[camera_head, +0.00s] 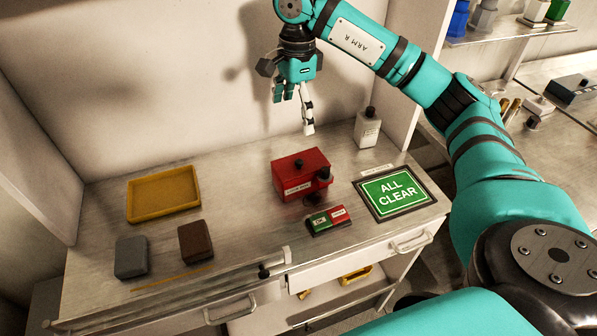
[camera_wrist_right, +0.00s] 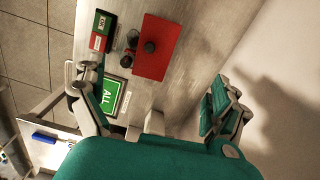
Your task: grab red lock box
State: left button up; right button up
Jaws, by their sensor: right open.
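The red lock box (camera_head: 300,174) sits on the metal counter, with a dark knob on its lid and a small dark round part at its front right corner. It also shows in the right wrist view (camera_wrist_right: 158,62), beyond the fingers. My right gripper (camera_head: 293,108) is open and empty, above and behind the box, apart from it. In the right wrist view its fingers (camera_wrist_right: 165,110) are spread wide with nothing between them. My left gripper is not in view.
A green ALL CLEAR sign (camera_head: 393,192) and a red-green block (camera_head: 328,220) lie near the box. A pale bottle (camera_head: 367,128) stands behind right. A yellow tray (camera_head: 163,193), a grey block (camera_head: 131,257) and a brown block (camera_head: 195,241) are left. The counter between tray and box is clear.

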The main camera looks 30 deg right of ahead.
aim_at(299, 166)
jog(key=f+p, duration=0.1)
jog(key=f, duration=0.2)
jog(key=f+p, duration=0.1)
jog(key=f, duration=0.3)
jog(key=d+f+p, duration=0.1)
jog(key=f, duration=0.3)
jog(key=shift+s+f, duration=0.15)
jog(key=shift+s, duration=0.1)
jog(key=shift+s+f+p, duration=0.1)
jog(key=shift+f+p, duration=0.5)
jog(key=shift+p, duration=0.05)
notch_tip(299, 166, down, 4)
jog(key=shift+a+r+p, duration=0.1)
jog(key=shift+r+p, duration=0.1)
jog(key=shift+p, duration=0.6)
jog(key=shift+f, duration=0.35)
jog(key=shift+c, duration=0.4)
jog(key=shift+r, duration=0.1)
jog(key=c, duration=1.7)
